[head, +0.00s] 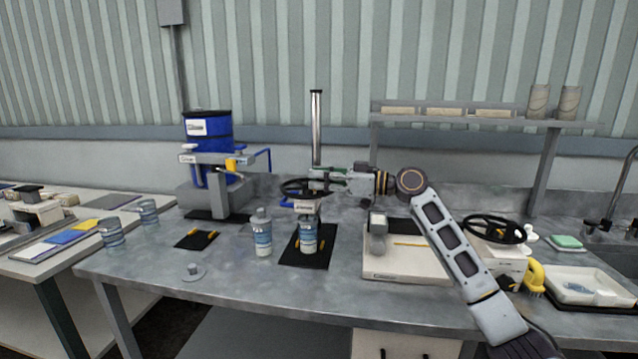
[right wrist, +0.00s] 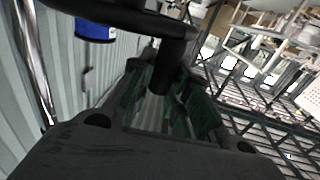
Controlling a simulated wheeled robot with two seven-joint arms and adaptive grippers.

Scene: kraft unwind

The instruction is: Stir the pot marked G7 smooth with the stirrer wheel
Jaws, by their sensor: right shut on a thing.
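The stirrer stands at mid-bench with a tall metal column (head: 316,130) and a black stirrer wheel (head: 297,188). A pot with a blue-and-white label (head: 308,238) stands upright under the stirrer head, on a black mat (head: 290,260); the marking on it is too small to read. My right gripper (head: 322,180) comes in from the right and is shut at the right side of the wheel. In the right wrist view the wheel's dark rim (right wrist: 120,15) crosses the top, and its black handle (right wrist: 164,70) hangs between the fingers. My left gripper is not in view.
A grey-topped bottle (head: 263,236) stands left of the pot. A lid with a knob (head: 194,272) lies at the front left. A blue drum machine (head: 207,135) stands behind left. A second black handwheel (head: 497,229) is at right. The front edge of the bench is mostly clear.

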